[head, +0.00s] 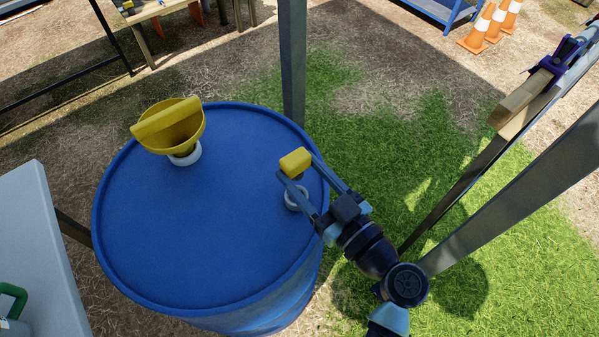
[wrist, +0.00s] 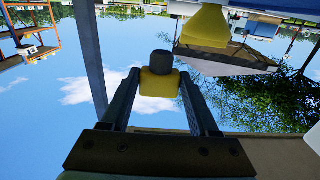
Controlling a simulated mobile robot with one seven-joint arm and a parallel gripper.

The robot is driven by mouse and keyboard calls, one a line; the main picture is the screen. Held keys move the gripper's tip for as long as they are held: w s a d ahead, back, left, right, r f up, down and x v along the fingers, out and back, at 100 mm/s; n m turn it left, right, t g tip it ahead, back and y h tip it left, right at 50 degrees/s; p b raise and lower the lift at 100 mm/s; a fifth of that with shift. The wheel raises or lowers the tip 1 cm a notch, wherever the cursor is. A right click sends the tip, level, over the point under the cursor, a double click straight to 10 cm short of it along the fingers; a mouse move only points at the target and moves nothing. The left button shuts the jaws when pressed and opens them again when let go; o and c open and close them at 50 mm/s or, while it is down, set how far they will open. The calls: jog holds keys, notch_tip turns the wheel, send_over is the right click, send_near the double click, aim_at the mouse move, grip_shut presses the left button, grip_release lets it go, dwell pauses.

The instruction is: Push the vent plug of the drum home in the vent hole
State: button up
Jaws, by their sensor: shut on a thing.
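The blue drum (head: 190,235) stands upright in the head view. The vent hole (head: 295,197) has a pale ring and lies near the drum's right edge, partly seen between my fingers. The vent plug has a yellow head (head: 294,161) and a dark grey stem. It also shows in the wrist view (wrist: 160,83), where the picture is upside down, so the stem points downward. My gripper (head: 298,167) is shut on the yellow head and holds the plug above the drum top, apart from the hole. The exact height and alignment over the hole cannot be told.
A yellow funnel (head: 172,128) stands in a white collar on the drum's far left. A grey post (head: 293,60) rises behind the drum. A metal rail with a wooden block (head: 524,100) is at right. A pale table (head: 40,260) is at left.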

jog(key=shift+f+b, duration=0.2)
jog(key=shift+b, duration=0.4)
notch_tip(320, 180, down, 6)
jog(key=b, duration=0.6)
jog(key=shift+r, duration=0.25)
jog(key=shift+b, duration=1.15)
dwell(1.0)
jog(key=shift+f+b, duration=1.55)
jog(key=shift+b, duration=0.4)
jog(key=o, duration=1.4)
jog(key=shift+s, duration=0.1)
jog(key=v, duration=1.3)
